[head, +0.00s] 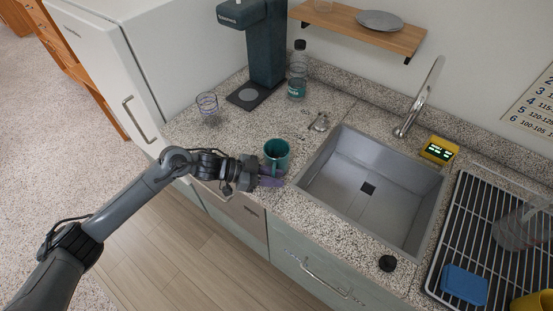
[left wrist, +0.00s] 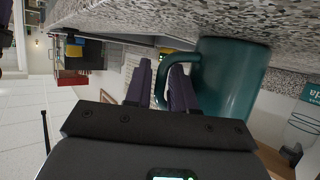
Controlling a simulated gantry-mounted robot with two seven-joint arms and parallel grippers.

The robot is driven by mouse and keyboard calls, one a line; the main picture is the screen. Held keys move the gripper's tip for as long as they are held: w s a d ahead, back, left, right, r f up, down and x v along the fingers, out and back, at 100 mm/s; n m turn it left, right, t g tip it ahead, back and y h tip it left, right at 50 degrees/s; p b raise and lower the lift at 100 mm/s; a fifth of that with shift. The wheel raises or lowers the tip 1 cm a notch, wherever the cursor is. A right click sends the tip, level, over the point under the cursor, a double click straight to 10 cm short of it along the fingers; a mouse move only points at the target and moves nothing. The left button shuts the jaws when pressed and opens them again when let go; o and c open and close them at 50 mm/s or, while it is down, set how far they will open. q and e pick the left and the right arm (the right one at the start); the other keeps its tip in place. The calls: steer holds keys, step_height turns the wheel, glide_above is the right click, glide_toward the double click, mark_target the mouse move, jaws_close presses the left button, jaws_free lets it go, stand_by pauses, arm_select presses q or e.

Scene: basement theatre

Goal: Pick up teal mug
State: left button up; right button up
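The teal mug (head: 281,148) stands on the speckled counter at the left of the sink, close to the counter's front edge. It fills the right of the left wrist view (left wrist: 232,80), with its handle toward my left gripper. My left gripper (head: 270,176) is at the mug's handle. In the left wrist view its two purple fingers (left wrist: 162,75) are close together with the teal handle between them, and one finger covers part of the handle loop. The mug looks to be resting on the counter. My right gripper is in neither view.
A steel sink (head: 325,190) lies right of the mug. A clear glass (head: 207,104), a dark teal machine (head: 266,50) and a bottle (head: 297,75) stand behind it.

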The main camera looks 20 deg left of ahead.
arm_select(q)
jaws_close()
steer(key=shift+r, duration=0.25)
stand_by(0.5)
